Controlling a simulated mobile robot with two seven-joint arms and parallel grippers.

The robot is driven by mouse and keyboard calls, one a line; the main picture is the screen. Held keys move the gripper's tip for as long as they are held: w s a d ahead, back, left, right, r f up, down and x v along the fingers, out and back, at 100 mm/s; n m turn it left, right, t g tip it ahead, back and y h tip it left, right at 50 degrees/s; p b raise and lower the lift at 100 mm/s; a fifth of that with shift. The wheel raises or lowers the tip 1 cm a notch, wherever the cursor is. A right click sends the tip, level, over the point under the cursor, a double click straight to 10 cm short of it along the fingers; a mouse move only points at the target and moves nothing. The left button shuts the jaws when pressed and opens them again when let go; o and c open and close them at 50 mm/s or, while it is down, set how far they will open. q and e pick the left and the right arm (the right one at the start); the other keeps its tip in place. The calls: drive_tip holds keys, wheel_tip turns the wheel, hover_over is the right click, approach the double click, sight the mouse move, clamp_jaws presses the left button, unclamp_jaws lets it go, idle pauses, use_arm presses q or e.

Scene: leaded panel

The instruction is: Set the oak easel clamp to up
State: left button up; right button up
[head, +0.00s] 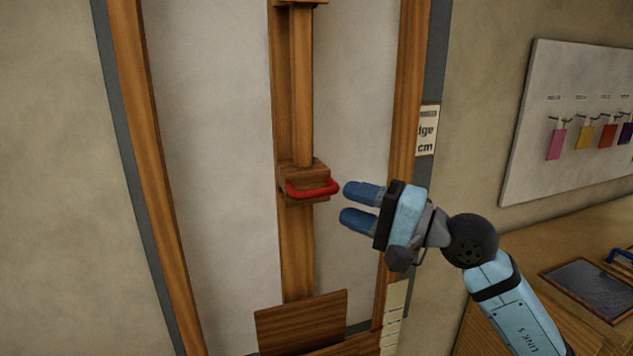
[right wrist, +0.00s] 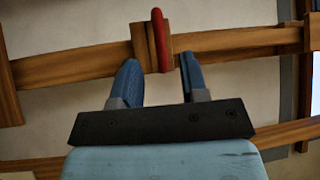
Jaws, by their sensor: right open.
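The oak easel clamp (head: 304,174) is a wooden block on the upright oak post, with a red handle (head: 313,189) on its front. My right gripper (head: 352,205) is open and empty, just to the right of the red handle and apart from it in the head view. In the right wrist view the clamp block (right wrist: 145,48) and its red handle (right wrist: 160,40) lie ahead, between the lines of my two blue fingers (right wrist: 157,75). I cannot tell how close the fingertips are in depth. My left gripper is out of view.
A wooden ledge (head: 300,322) crosses the post low down. Oak side rails (head: 150,150) frame the pale panel. To the right, a white board (head: 570,120) holds several coloured tags, above a wooden bench (head: 510,262) with a dark flat tray (head: 592,287).

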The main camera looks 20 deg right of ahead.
sight(322, 195)
drive_tip(key=p+x, duration=0.1)
drive_tip(key=x, duration=0.5)
drive_tip(key=shift+w+a+p, duration=0.15)
drive_tip(key=shift+a+p, duration=0.05)
drive_tip(key=shift+p, duration=0.1)
clamp_jaws()
